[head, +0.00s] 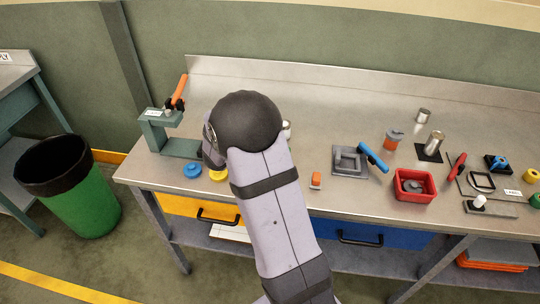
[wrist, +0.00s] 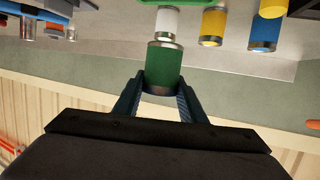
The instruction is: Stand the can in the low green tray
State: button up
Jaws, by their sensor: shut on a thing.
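In the wrist view my gripper (wrist: 160,98) is shut on a green can (wrist: 164,66) with metal rims, its fingers on either side of it. The can's far end points toward a white can (wrist: 166,22), and I cannot tell whether they touch. In the head view my arm hides the gripper and the held can.
Yellow (wrist: 213,26) and blue (wrist: 264,32) cans stand beside the white one. On the bench are a green clamp stand (head: 165,135), a blue disc (head: 193,170), a grey fixture with a blue handle (head: 350,162), a red bin (head: 414,196) and metal cans (head: 423,115).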

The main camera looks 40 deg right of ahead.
jog(key=shift+w+a, duration=0.1)
jog(key=shift+a, duration=0.1)
jog(key=shift+s+d+r+m+g, duration=0.35)
jog(key=shift+d+r+m+g, duration=0.05)
jog(key=shift+r, duration=0.1)
jog(key=shift+f+p, duration=0.8)
jog(key=shift+f, duration=4.25)
jog(key=shift+f, duration=0.15)
jog(key=o, duration=1.2)
jog(key=shift+c, duration=0.2)
